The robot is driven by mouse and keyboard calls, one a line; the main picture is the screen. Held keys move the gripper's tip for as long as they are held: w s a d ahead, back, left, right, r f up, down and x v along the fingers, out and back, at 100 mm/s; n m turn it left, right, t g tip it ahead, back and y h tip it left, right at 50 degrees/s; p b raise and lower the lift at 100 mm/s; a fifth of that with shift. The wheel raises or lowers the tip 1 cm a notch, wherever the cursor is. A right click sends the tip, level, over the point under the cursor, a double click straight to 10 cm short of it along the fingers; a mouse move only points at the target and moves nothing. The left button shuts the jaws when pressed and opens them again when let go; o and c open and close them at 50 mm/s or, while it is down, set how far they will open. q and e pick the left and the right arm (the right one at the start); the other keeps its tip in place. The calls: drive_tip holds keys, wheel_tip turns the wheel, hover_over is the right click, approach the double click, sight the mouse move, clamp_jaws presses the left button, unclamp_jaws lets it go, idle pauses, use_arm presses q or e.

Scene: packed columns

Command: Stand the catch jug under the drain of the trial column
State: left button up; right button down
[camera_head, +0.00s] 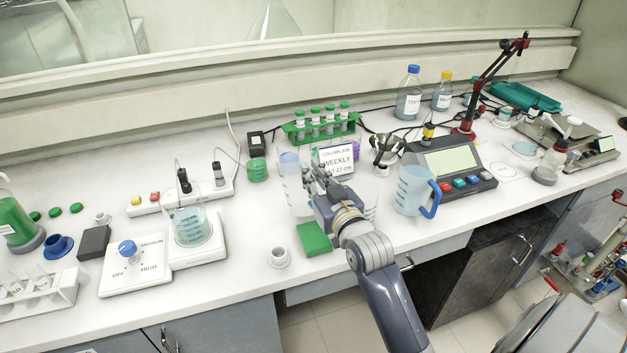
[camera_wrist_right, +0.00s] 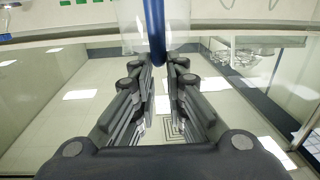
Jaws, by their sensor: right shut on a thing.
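My right gripper (camera_head: 326,184) is over the middle of the bench. In the right wrist view its fingers (camera_wrist_right: 160,62) are closed on an upright blue handle (camera_wrist_right: 154,30). A clear jug wall (camera_wrist_right: 180,18) shows behind that handle. In the head view the clear jug (camera_head: 294,190) is mostly hidden behind my gripper, so I cannot tell whether its base touches the bench. I cannot make out the trial column or its drain. My left gripper is not in view.
Another jug with a blue handle (camera_head: 409,188) stands to the right, before a grey meter (camera_head: 452,162). A green block (camera_head: 314,238) and a small white cup (camera_head: 279,257) lie near the front edge. A green tube rack (camera_head: 320,125) and a hotplate beaker (camera_head: 188,226) are close by.

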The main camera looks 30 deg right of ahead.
drive_tip(key=shift+f, duration=0.65)
drive_tip(key=shift+s+f, duration=0.1)
drive_tip(key=shift+f, duration=0.35)
drive_tip(key=c, duration=1.6)
unclamp_jaws()
drive_tip(key=shift+c, duration=0.2)
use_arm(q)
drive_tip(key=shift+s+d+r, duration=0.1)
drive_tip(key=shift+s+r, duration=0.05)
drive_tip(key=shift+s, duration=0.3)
